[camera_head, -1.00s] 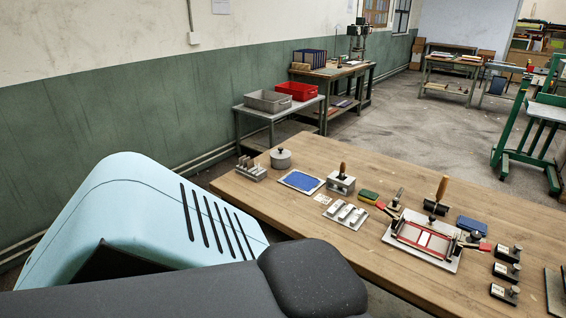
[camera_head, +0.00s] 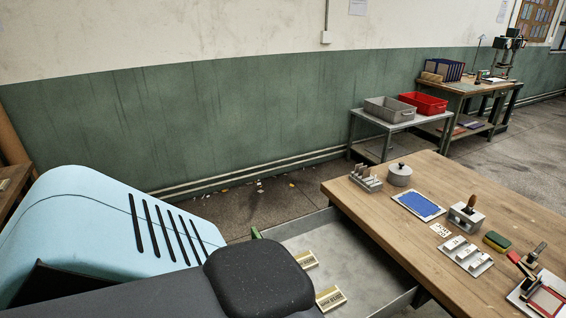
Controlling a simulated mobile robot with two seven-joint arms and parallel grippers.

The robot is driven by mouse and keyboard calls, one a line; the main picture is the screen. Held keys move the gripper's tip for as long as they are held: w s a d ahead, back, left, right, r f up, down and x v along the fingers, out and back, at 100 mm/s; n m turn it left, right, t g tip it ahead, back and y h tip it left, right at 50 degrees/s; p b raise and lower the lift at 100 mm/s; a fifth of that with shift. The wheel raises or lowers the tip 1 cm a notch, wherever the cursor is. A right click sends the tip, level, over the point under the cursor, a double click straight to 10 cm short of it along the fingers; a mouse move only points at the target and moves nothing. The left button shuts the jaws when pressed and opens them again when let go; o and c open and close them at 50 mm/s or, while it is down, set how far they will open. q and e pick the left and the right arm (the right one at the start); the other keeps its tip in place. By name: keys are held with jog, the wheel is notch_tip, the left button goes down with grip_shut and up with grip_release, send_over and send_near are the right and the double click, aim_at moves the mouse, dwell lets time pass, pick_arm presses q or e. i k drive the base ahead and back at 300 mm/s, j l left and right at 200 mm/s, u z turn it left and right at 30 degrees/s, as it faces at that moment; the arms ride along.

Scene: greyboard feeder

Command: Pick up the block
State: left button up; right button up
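Two small pale blocks with dark lettering on their faces lie in a grey shallow tray or drawer (camera_head: 365,258) at the table's near left side. A grey metal block with a wooden handle (camera_head: 466,216) stands on the wooden table. I cannot tell which of these is the task's block. Neither of my grippers shows; only pale blue and dark parts of my own body fill the lower left.
The wooden table (camera_head: 432,198) also bears a rack of upright pieces (camera_head: 366,178), a round lidded pot (camera_head: 399,174), a blue pad (camera_head: 418,205), a metal holder (camera_head: 466,256) and a sponge (camera_head: 496,241). Grey (camera_head: 390,109) and red (camera_head: 423,103) bins stand on a bench behind.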

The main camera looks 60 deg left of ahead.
aim_at(328, 300)
jog(key=j+u, duration=0.1)
jog(key=u, duration=1.25)
jog(key=i+l, duration=0.15)
jog(key=l, duration=0.15)
